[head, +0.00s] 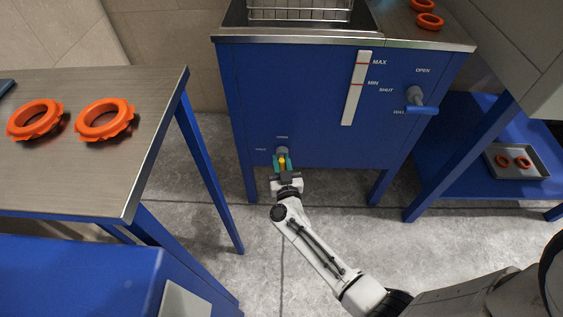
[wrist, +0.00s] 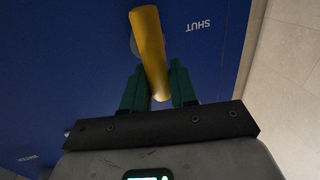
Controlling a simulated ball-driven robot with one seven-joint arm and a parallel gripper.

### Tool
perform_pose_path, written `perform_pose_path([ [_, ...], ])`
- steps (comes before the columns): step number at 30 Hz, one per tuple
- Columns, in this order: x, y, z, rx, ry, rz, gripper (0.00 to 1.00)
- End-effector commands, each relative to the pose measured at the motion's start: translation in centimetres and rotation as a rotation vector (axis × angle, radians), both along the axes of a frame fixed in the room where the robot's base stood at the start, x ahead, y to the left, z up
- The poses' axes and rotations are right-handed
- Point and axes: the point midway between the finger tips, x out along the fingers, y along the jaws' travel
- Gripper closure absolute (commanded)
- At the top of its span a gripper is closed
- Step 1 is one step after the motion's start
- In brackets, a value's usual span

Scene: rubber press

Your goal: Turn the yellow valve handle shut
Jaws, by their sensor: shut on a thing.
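The yellow valve handle (head: 282,160) is low on the front of the blue tank, below a small grey valve body (head: 282,150). In the wrist view the handle (wrist: 149,45) runs from its pivot at the top down between my green fingers. My gripper (head: 282,163) is shut on the handle's free end; it also shows in the wrist view (wrist: 157,80). An upside-down SHUT label (wrist: 198,25) is to the right in the wrist view.
A blue-handled valve (head: 420,109) is higher on the tank's right side, beside a level gauge (head: 356,88). A steel-topped table (head: 75,165) with orange rubber rings stands left. A blue shelf (head: 460,165) with a tray is at right. Grey floor is open around my arm.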

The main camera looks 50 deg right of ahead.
Motion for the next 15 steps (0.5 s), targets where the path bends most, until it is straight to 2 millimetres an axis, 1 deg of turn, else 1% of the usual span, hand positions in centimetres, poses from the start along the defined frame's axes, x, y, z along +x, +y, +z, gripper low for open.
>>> perform_pose_path([
  [1, -0.02, 0.01, 0.00, 0.000, 0.000, 0.000, 0.95],
  [3, -0.02, 0.01, 0.00, 0.000, 0.000, 0.000, 1.00],
  [11, -0.06, 0.00, -0.06, 0.011, -0.015, 0.000, 1.00],
  [15, -0.17, -0.06, -0.14, 0.041, -0.054, 0.000, 1.00],
])
